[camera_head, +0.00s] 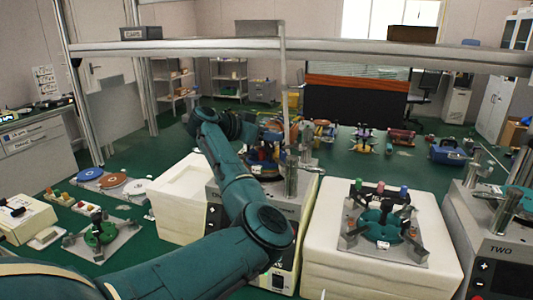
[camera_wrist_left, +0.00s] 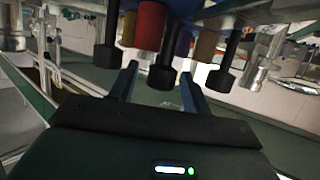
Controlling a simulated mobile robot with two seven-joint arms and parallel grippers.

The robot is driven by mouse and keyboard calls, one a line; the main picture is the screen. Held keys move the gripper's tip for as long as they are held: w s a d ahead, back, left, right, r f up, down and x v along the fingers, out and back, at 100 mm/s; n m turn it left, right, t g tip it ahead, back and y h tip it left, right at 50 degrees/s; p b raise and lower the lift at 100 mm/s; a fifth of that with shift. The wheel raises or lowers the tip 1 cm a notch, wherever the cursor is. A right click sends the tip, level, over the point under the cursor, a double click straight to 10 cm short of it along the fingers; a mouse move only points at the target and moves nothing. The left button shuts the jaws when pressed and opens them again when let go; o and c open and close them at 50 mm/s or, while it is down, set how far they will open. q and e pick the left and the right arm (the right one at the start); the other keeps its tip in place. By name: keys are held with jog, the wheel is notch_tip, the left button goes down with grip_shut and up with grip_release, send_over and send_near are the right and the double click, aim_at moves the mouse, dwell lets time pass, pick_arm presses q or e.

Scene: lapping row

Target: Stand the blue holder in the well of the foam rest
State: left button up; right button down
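My left gripper (camera_head: 258,126) reaches over the lapping machine in the middle; my own arm hides part of the scene. In the left wrist view its two fingers (camera_wrist_left: 160,88) stand apart with a gap between them. A blue holder (camera_head: 262,167) shows partly on the machine, below the gripper. In the wrist view the blue body (camera_wrist_left: 210,18) fills the top edge, with red and other coloured cylinders and black ends around it. One black end overlaps the gap; I see no grip on it. A white foam rest (camera_head: 168,217) with a recessed top stands left of the machine. My right gripper is out of view.
A white block (camera_head: 380,279) at right bears a metal plate with a green holder (camera_head: 380,224) and coloured knobs. Another machine marked TWO (camera_head: 500,250) stands far right. A metal post (camera_head: 284,85) and an overhead rail (camera_head: 350,48) are near my gripper. Discs (camera_head: 112,180) lie at left.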

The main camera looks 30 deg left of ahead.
pick_arm(q)
grip_shut()
jog(key=shift+r, duration=0.1)
dwell(0.6)
